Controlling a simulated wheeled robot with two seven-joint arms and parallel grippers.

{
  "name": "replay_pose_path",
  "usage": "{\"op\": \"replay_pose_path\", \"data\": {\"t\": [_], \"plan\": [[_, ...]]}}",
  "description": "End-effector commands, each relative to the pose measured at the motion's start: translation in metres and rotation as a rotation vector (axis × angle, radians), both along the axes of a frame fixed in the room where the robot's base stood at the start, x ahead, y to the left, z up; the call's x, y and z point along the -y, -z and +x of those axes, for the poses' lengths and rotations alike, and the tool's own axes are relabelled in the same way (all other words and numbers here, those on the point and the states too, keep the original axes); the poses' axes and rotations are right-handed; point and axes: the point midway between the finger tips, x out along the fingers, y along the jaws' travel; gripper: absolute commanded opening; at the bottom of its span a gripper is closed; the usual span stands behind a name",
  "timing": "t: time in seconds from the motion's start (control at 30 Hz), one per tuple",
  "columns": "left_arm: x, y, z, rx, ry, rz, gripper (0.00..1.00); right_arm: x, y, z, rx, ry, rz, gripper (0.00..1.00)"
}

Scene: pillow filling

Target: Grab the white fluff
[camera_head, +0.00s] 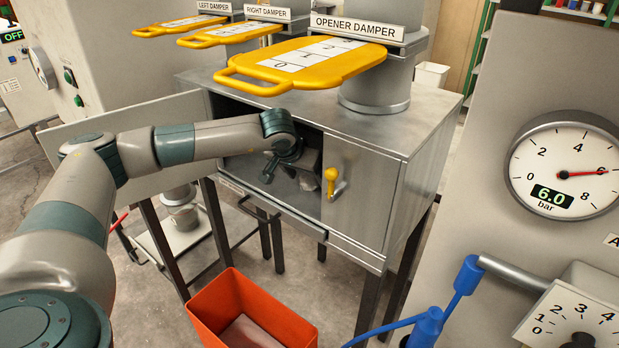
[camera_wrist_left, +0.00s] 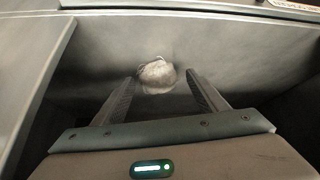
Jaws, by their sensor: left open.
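The white fluff (camera_wrist_left: 157,75) is a small pale clump inside the metal cabinet, seen in the left wrist view against a grey metal surface. My left gripper (camera_head: 312,178) reaches into the open cabinet. In the left wrist view its two fingers (camera_wrist_left: 160,88) are apart, with the fluff between and just beyond the fingertips. I cannot tell whether either finger touches it. My right gripper is not in view.
The metal cabinet (camera_head: 365,190) has an open door (camera_head: 120,125) at left and a yellow handle (camera_head: 333,181) right of the opening. Yellow damper plates (camera_head: 345,72) stick out above. An orange bin (camera_head: 215,300) stands below. A gauge panel (camera_head: 560,100) stands at right.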

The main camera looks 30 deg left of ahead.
Motion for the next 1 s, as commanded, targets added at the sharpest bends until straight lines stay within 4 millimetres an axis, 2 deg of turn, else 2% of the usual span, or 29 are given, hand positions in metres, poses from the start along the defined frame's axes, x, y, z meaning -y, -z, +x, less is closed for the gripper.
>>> {"op": "replay_pose_path", "data": {"t": [0.2,0.63,0.67,0.83,0.87,1.0], "plan": [[-0.0007,0.0121,0.0075,-0.001,0.0,0.0,0.66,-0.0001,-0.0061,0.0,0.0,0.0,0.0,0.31],[-0.0007,0.0124,0.0075,0.0,0.001,0.001,0.66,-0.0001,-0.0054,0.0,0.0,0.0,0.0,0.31],[-0.0007,0.0124,0.0075,0.0,0.001,0.001,0.61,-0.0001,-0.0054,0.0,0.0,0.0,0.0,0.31],[-0.0007,0.0123,0.0074,0.0,0.001,0.001,0.21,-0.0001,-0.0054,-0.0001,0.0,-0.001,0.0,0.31],[-0.0007,0.0124,0.0073,0.0,0.001,0.001,0.17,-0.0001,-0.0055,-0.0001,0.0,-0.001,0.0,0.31],[-0.0007,0.0123,0.0074,0.0,0.001,0.001,0.17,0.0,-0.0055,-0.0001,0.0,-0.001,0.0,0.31]]}}
